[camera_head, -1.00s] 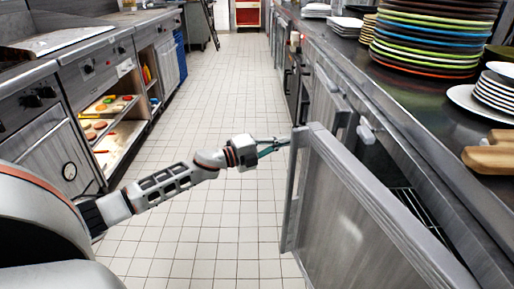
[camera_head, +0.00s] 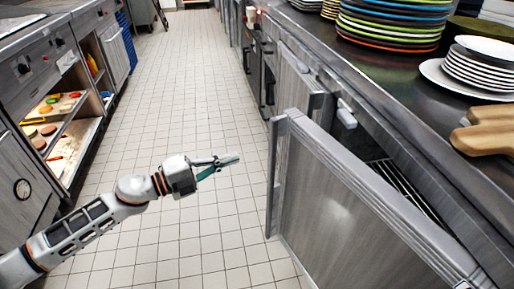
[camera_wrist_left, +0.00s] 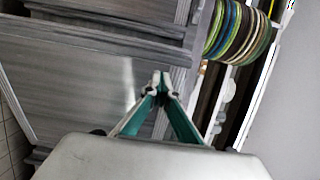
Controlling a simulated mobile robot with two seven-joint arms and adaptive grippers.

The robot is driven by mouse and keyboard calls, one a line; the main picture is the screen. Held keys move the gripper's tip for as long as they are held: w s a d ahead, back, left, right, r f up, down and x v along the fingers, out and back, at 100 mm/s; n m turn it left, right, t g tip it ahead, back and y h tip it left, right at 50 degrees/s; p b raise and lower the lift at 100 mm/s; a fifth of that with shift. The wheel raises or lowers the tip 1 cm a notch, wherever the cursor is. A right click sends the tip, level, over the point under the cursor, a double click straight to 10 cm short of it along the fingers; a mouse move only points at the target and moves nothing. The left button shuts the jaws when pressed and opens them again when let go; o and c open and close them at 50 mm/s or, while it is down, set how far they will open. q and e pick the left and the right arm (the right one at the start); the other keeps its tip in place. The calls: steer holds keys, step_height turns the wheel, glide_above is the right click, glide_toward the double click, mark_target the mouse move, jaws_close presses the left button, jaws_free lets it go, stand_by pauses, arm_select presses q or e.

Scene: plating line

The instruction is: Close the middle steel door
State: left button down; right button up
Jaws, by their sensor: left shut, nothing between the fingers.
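The steel door (camera_head: 335,205) stands open, swung out from the right-hand counter into the aisle. A dark opening with a wire rack (camera_head: 408,190) shows behind it. My left gripper (camera_head: 236,158) is shut and empty, to the left of the door's free edge, with a gap of floor between them in the head view. In the left wrist view its fingertips (camera_wrist_left: 161,78) meet in front of a grey steel panel (camera_wrist_left: 85,85), probably the door; I cannot tell the distance there. My right gripper is not in view.
Stacked coloured plates (camera_head: 392,25), white plates (camera_head: 482,68) and a wooden board (camera_head: 484,138) sit on the right counter (camera_head: 385,85). Open shelves with food (camera_head: 60,120) line the left side. The tiled aisle (camera_head: 180,90) between is clear.

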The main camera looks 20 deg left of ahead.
arm_select(q)
glide_toward(270, 144)
steer(key=x, duration=0.4)
steer(key=shift+w+d, duration=0.2)
steer(key=shift+d, duration=0.1)
steer(key=shift+w+d+b, duration=0.3)
steer(key=shift+w, duration=0.15)
steer(key=shift+w+d, duration=0.1)
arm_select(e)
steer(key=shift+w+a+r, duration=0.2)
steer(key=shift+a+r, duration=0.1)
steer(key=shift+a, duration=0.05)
arm_select(q)
steer(key=shift+r, duration=0.1)
steer(key=shift+w, duration=0.1)
